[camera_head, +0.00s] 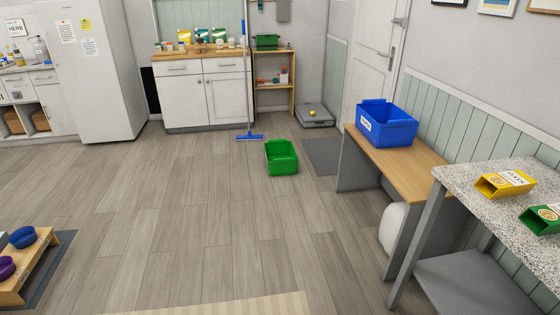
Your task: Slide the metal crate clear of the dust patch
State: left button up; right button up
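I see no metal wire crate and no dust patch on the visible floor. A low grey box or platform (315,116) with a small yellow thing on it sits on the floor by the back right corner; I cannot tell what it is. Neither of my grippers shows in the head view.
A green bin (282,158) stands on the open wood floor (180,200), near a blue squeegee (250,137) and a grey mat (321,155). A bench (415,178) with a blue tub (387,122) and a speckled counter (480,200) line the right; a feeding stand (45,262) is at left.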

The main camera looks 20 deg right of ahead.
aim_at(282, 159)
jog(key=i+z, duration=0.4)
jog(key=i, duration=3.45)
